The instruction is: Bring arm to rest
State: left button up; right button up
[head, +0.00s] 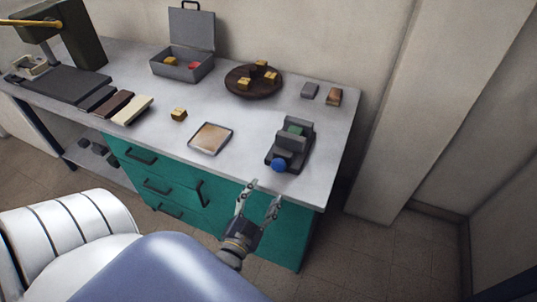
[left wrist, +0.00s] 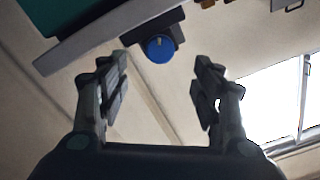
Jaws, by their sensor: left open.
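My left gripper (head: 260,190) is open and empty, in front of the workbench's front edge near its right end. It also shows in the left wrist view (left wrist: 160,85), with its two fingers apart and nothing between them. Beyond the fingertips is a dark grey device with a blue knob (head: 279,165), standing on the bench. The blue knob also shows in the left wrist view (left wrist: 159,48). My right gripper is in neither view.
The grey bench top (head: 230,181) carries a square tray (head: 211,139), a brass block (head: 179,114), a round wooden plate (head: 237,88) with brass blocks, an open metal box (head: 182,72), and several dark and pale slabs. Teal drawers (head: 140,172) are below. Floor right of the bench is clear.

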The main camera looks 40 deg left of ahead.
pick_arm(q)
jog(key=shift+s+d, duration=0.2)
jog(key=shift+s, duration=0.5)
jog(key=s+d+f+g+h, duration=0.2)
jog(key=s+d+f+g, duration=0.1)
jog(key=f, duration=0.7)
jog(key=s+d+f+g+h, duration=0.1)
jog(key=s+d+f+g, duration=0.15)
jog(key=f, duration=0.75)
jog(key=s+d+f+g+h, duration=0.2)
jog(key=s+d+f+g, duration=0.15)
jog(key=f, duration=0.55)
jog(key=s+a+f+g, duration=0.1)
jog(key=s+f+g, duration=0.2)
jog(key=s+f, duration=0.4)
jog(key=s+a+f+g, duration=0.2)
jog(key=s+f+g, duration=0.2)
jog(key=s+f, duration=0.4)
jog(key=s, duration=0.7)
jog(key=shift+s+n+y, duration=0.3)
jog(key=shift+n, duration=0.1)
jog(key=shift+f, duration=0.1)
